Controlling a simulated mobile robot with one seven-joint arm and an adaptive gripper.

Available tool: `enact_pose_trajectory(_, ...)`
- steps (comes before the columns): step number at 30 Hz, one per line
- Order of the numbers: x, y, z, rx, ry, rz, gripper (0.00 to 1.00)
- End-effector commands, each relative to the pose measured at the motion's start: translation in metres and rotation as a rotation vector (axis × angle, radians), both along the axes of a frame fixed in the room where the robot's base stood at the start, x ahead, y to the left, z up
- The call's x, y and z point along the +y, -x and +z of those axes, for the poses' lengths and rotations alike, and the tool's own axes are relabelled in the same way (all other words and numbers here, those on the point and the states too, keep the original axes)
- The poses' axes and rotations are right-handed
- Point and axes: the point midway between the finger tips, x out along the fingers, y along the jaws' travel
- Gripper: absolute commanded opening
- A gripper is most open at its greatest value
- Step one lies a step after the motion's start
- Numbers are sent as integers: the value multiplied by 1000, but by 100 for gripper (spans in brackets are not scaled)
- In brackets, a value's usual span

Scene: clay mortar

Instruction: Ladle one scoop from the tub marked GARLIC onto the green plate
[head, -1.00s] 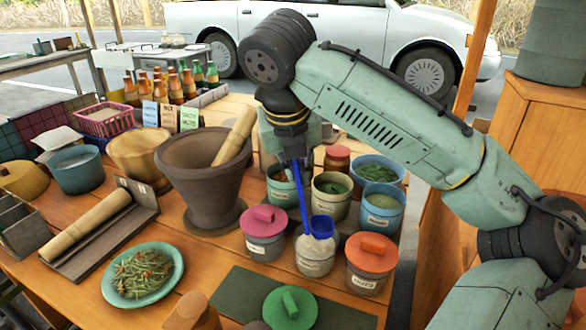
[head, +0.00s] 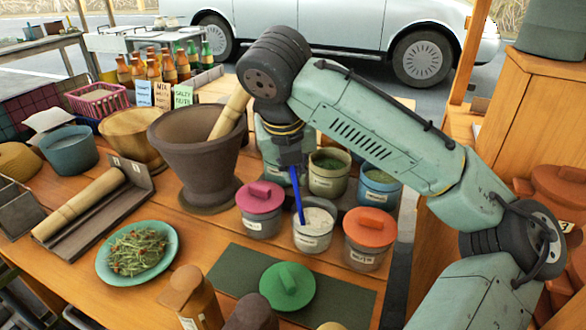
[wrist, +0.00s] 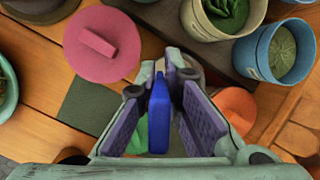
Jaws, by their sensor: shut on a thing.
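My gripper (head: 290,160) points down, shut on the handle of a blue ladle (head: 299,200). In the wrist view the blue handle (wrist: 159,115) stands between the purple finger pads of my gripper (wrist: 163,72). The ladle's lower end goes into an open grey tub (head: 313,240) of pale, whitish contents; its bowl is hidden. The tub has a label, but its lettering is too small to read. The green plate (head: 104,270) lies at the front left, bearing a heap of green shreds with red bits.
A pink-lidded tub (head: 260,222) and an orange-lidded tub (head: 366,248) flank the open tub. Open tubs of green contents (head: 329,185) stand behind. A green lid (head: 287,287) lies on a dark mat in front. A large mortar (head: 185,165) with pestle stands left, behind the plate.

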Motion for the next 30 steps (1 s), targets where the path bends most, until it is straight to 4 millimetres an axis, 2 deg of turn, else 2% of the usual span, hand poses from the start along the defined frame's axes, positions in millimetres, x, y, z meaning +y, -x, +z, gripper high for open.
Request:
enact_pose_trajectory(14, 0, 0, 4, -1, 0, 0, 0)
enact_pose_trajectory(30, 0, 0, 64, 0, 0, 0, 0)
